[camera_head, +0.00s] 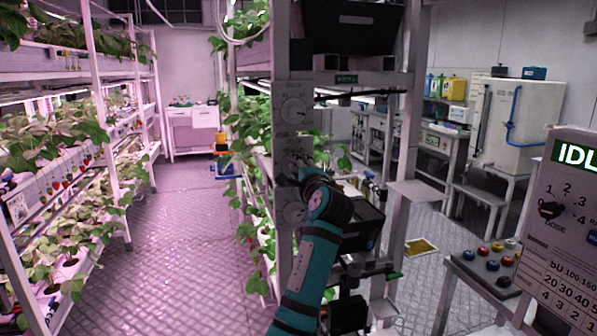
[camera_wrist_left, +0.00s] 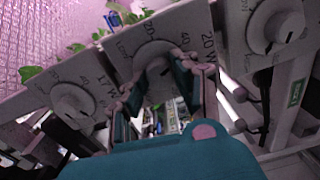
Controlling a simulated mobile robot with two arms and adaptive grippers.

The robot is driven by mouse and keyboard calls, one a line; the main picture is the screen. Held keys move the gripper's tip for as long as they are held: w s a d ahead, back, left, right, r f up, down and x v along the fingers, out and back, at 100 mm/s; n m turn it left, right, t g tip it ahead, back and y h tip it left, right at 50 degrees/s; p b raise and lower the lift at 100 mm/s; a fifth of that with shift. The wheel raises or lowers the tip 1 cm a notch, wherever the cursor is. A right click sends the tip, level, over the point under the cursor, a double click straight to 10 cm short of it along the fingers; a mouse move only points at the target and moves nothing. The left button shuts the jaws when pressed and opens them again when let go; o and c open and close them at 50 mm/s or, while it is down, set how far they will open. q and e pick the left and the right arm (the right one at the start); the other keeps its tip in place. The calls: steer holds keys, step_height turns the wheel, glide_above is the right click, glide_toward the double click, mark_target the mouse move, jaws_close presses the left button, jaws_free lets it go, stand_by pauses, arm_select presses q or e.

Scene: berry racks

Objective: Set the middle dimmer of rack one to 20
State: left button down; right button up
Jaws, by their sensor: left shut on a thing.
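The post of rack one carries three round white dimmer knobs in a column. The top dimmer (camera_head: 293,112) and bottom dimmer (camera_head: 293,212) are free. My left gripper (camera_head: 299,166) is at the middle dimmer (camera_wrist_left: 158,65), its fingers (camera_wrist_left: 157,78) shut on either side of that knob. The knob's pointer is hidden between the fingers. Scale marks 20 and 40 show around it, and "20 W" stands just right of its dial in the left wrist view. That view also shows the bottom dimmer (camera_wrist_left: 73,101), with "17 W" beside it, and the top dimmer (camera_wrist_left: 273,26). My right gripper is not in view.
Plants on racks line the left, with a clear aisle floor (camera_head: 172,215) between. A panel (camera_head: 567,215) reading "IDL" and a small table with coloured knobs (camera_head: 497,247) stand at right.

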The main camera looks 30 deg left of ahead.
arm_select(q)
steer(key=n+b, duration=0.4)
steer(key=n, duration=0.7)
steer(key=shift+n, duration=0.3)
stand_by(0.4)
steer(key=c, duration=1)
jaws_free()
steer(key=shift+g, duration=0.3)
steer(key=v, duration=1.2)
steer(key=shift+f, duration=0.15)
